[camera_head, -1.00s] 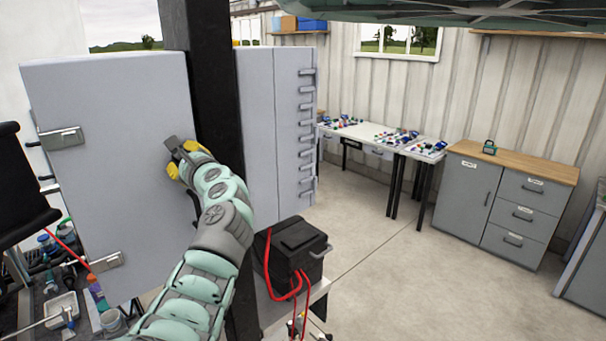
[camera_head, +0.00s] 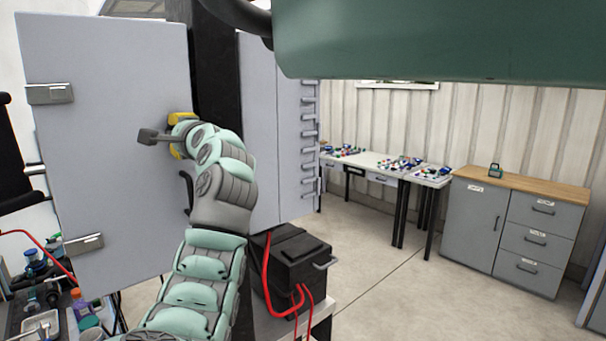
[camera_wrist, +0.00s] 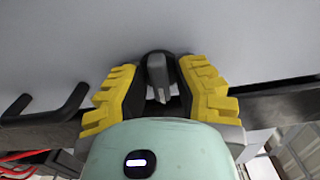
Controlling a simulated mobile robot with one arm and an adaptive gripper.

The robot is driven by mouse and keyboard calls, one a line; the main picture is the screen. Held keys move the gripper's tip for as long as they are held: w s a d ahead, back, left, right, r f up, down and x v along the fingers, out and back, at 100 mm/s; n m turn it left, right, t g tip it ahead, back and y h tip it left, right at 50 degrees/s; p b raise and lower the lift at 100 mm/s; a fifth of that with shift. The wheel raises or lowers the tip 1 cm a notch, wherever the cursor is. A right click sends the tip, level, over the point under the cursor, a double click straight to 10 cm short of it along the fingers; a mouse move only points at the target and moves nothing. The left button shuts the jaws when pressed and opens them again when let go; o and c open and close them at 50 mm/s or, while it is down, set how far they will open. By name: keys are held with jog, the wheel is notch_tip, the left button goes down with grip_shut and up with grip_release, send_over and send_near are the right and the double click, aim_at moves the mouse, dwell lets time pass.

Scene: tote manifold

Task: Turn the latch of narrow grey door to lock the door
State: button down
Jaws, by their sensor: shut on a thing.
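The narrow grey door (camera_head: 100,200) stands closed-looking at the left in the head view, with metal hinges on its left edge. Its dark grey latch (camera_head: 148,136) is near the right edge and points left. My gripper (camera_head: 178,136) is at the latch with yellow fingers above and below it. In the wrist view, the latch (camera_wrist: 158,85) sits between the two yellow fingers of my gripper (camera_wrist: 158,78), which is shut on it. The latch's pivot is partly hidden by the fingers.
A dark pull handle (camera_head: 187,190) is below the latch; it also shows in the wrist view (camera_wrist: 45,112). A black post (camera_head: 218,100) stands right of the door. A black box with red cables (camera_head: 290,260) is below right. A green surface (camera_head: 430,40) covers the upper right.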

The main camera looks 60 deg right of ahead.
jog(key=shift+w+f+n+b, duration=0.15)
jog(key=shift+f+n+b, duration=0.1)
jog(key=shift+n+b, duration=0.15)
jog(key=shift+a, duration=0.1)
jog(key=c, duration=1)
grip_release()
jog(key=shift+c, duration=0.2)
jog(key=shift+o, duration=0.4)
jog(key=shift+r, duration=0.15)
jog(key=shift+s, duration=0.65)
jog(key=v, duration=1)
jog(key=shift+s, duration=0.4)
jog(key=shift+a, duration=0.1)
